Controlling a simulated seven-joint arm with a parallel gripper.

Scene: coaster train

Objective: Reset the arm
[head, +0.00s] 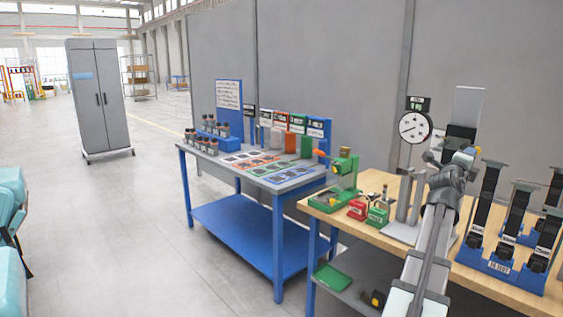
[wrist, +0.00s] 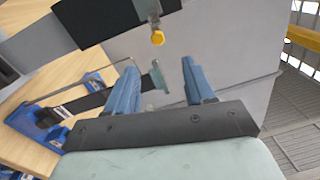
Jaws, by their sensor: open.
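My gripper shows in the wrist view (wrist: 160,80) with its two blue fingers apart and no object held between them. A grey panel and a dark strap-like part with a yellow knob (wrist: 157,38) lie beyond the fingertips; I cannot tell how far. In the head view my arm rises in front of the wooden workbench (head: 375,184) at the right. My gripper's fingers cannot be made out clearly there.
A blue rack (head: 500,267) with several black strapped items stands on the bench right of my arm. A green press (head: 338,180) and small red and green boxes sit at left. A round gauge (head: 414,127) is behind. A blue table (head: 240,185) holds bottles and cards.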

